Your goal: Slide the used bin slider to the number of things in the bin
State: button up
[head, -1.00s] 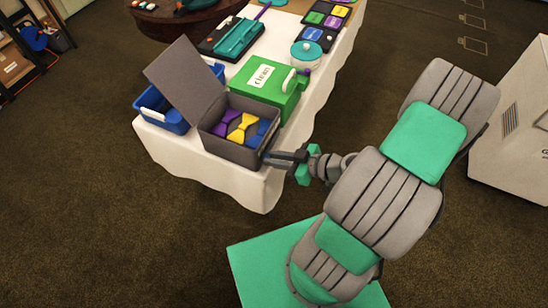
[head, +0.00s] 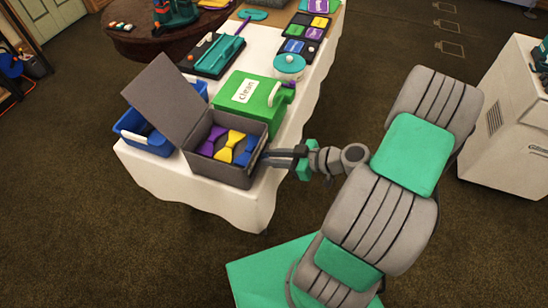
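A blue bin (head: 128,125) stands at the left of the white table, partly hidden behind the raised lid of a grey box. A green bin (head: 240,117) with a label reading "clean" stands behind the grey box. No slider with numbers can be made out on either bin. The open grey box (head: 222,178) holds a purple, a yellow and a blue bow tie (head: 229,146). My gripper (head: 268,158) is at the right side of the grey box, fingers pointing left. Whether it touches the box, and how far its fingers are apart, cannot be told.
Behind on the white table (head: 180,195) are a teal item on a black base (head: 214,56), a round teal-lidded pot (head: 288,68) and dark trays with coloured cards (head: 305,38). A round brown table (head: 135,40) stands at the back left, a white cabinet (head: 505,120) at right.

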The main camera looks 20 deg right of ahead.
jog(key=o, duration=0.3)
jog(key=shift+d, duration=0.1)
jog(key=v, duration=0.7)
jog(key=shift+s+d+r+b, duration=0.1)
jog(key=shift+s+d+b, duration=0.2)
